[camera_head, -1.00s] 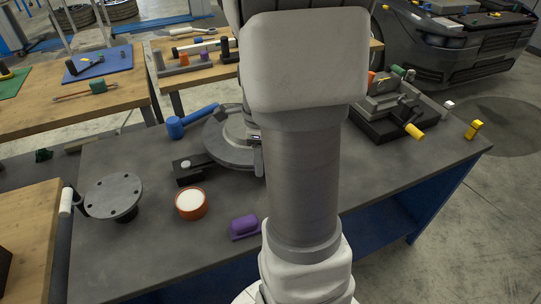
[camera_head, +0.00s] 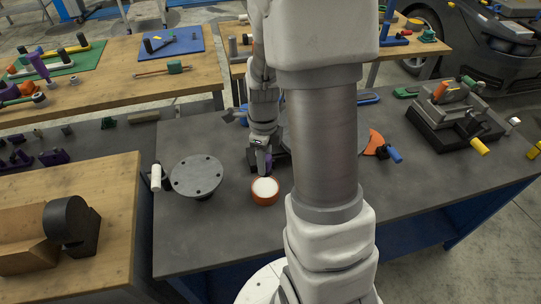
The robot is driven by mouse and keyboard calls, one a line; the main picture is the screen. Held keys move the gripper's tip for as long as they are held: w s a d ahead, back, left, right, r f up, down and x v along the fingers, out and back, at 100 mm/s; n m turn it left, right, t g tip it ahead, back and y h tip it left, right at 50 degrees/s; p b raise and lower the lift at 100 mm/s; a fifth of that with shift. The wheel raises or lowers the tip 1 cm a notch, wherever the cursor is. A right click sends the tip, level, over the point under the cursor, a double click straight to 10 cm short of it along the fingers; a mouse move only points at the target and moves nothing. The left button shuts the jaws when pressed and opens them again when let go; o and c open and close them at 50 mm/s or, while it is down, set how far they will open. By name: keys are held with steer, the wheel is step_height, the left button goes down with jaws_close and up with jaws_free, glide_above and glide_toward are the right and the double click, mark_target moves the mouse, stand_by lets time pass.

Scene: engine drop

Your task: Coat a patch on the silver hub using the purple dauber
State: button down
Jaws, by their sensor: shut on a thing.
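My gripper (camera_head: 263,147) points down, shut on the purple dauber (camera_head: 267,161), of which only a small part shows at the fingertips. It is just behind the orange-brown pot (camera_head: 265,196) with white contents; I cannot tell whether the dauber touches the pot. A round grey flanged hub (camera_head: 196,175) with bolt holes stands on the dark table, left of the pot and apart from the gripper. It is the hub-like part seen most clearly, though it looks more grey than silver. A larger grey disc (camera_head: 364,134) is mostly hidden behind my arm.
The dark table (camera_head: 225,235) is clear in front of the pot and hub. A white-handled tool (camera_head: 156,178) stands left of the hub. An orange disc (camera_head: 374,142) and a blue-ended tool (camera_head: 394,154) lie right of my arm. A dark vise-like fixture (camera_head: 455,115) is at the right.

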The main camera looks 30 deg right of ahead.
steer(key=shift+f+b, duration=2.45)
steer(key=shift+f, duration=0.55)
steer(key=shift+s+f+b, duration=0.1)
steer(key=shift+f+b, duration=0.2)
steer(key=shift+f, duration=0.3)
steer(key=shift+r, duration=0.1)
step_height(320, 180, up, 7)
steer(key=p, duration=0.6)
stand_by(0.4)
